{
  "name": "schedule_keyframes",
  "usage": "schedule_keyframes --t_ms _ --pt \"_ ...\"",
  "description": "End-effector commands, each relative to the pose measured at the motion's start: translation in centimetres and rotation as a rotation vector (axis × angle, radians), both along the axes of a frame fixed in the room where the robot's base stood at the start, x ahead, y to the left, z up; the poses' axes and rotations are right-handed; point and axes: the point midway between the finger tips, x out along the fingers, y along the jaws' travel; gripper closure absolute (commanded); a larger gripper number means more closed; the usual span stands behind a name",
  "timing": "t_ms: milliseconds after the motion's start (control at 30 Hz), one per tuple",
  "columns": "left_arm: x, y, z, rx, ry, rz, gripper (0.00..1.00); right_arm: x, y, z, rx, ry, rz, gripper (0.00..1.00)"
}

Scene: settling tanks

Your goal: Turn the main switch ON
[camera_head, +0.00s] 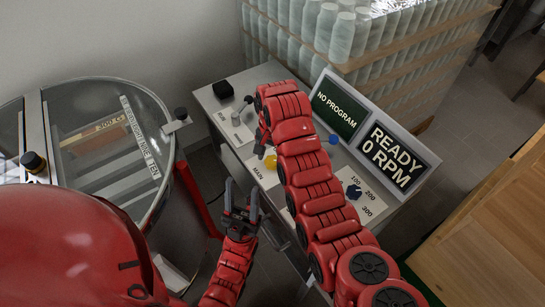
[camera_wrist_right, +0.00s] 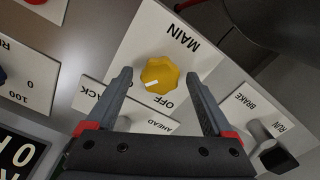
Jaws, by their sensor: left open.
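The main switch is a yellow knob (camera_wrist_right: 159,75) on a white plate lettered MAIN (camera_wrist_right: 182,38) and OFF. In the right wrist view its white pointer mark faces left and slightly down, close to the OFF lettering. No ON lettering is visible there. My right gripper (camera_wrist_right: 160,80) is open, with one finger on each side of the knob and gaps between. In the head view the knob (camera_head: 270,160) shows beside my right arm, which hides part of the panel. My left gripper (camera_head: 241,196) is open and empty, in front of the panel's near edge.
A round glass-topped tank (camera_head: 160,110) stands left; wrapped bottles (camera_head: 345,35) stand behind.

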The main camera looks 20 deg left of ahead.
Motion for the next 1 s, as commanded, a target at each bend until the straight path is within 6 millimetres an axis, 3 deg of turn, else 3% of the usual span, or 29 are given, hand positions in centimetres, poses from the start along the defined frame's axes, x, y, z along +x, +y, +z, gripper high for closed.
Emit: schedule_keyframes --t_ms 233,367,633,1000 --pt "0.0 0.0 0.1 0.000 0.000 0.000 0.50 0.0 0.0 0.1 0.001 -0.001 0.001 0.14" --pt "0.0 0.0 1.1 0.000 0.000 0.000 0.50 0.0 0.0 1.2 0.001 0.000 0.001 0.14" --pt "0.0 0.0 6.3 0.000 0.000 0.000 0.50 0.2 -0.1 7.4 0.003 -0.002 -0.001 0.14" --pt "0.0 0.0 6.9 0.000 0.000 0.000 0.50 0.2 -0.1 13.5 0.000 -0.003 0.000 0.14"
